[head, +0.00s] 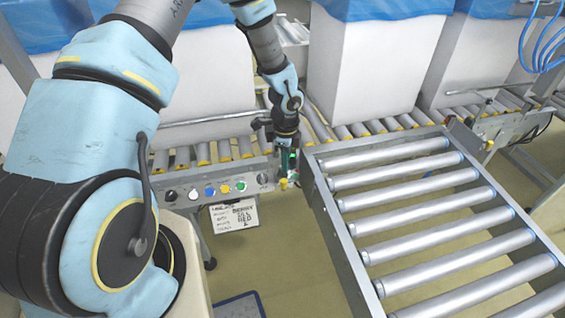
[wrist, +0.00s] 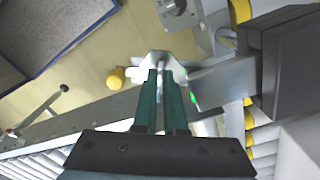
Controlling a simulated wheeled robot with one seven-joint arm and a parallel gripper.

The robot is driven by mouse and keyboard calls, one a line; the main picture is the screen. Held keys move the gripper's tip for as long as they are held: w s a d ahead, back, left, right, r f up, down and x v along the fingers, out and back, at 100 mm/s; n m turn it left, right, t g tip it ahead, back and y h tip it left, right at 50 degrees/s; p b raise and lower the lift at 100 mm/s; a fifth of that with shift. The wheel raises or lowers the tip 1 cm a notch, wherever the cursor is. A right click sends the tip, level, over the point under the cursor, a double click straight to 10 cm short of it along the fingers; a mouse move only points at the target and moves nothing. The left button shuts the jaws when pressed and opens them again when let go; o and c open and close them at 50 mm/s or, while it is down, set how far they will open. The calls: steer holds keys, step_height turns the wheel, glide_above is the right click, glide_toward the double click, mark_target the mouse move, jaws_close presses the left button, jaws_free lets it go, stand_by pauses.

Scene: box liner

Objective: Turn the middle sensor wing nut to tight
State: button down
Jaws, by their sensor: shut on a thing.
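My gripper (head: 284,172) points down at the conveyor's side rail, near the right end of the button panel. In the wrist view the two teal fingers of my gripper (wrist: 161,76) are nearly together. They are shut on the wing nut, which the fingertips mostly hide. A pale metal bracket (wrist: 157,57) shows just beyond the tips. A small green light (wrist: 193,97) glows right beside the fingers. The angle of the nut's wings cannot be made out.
A panel with coloured buttons (head: 218,190) is left of my gripper. A yellow knob (wrist: 116,77) is close left of the fingertips. A roller conveyor (head: 420,205) lies to the right. White boxes with blue liners (head: 370,70) stand behind.

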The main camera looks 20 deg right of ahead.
steer(key=shift+w+a, duration=0.1)
steer(key=c, duration=1)
jaws_free()
steer(key=shift+r, duration=0.1)
steer(key=r, duration=0.7)
steer(key=r+b, duration=0.1)
steer(key=r, duration=0.2)
steer(key=shift+w+a+r, duration=0.1)
steer(key=shift+a+r, duration=0.2)
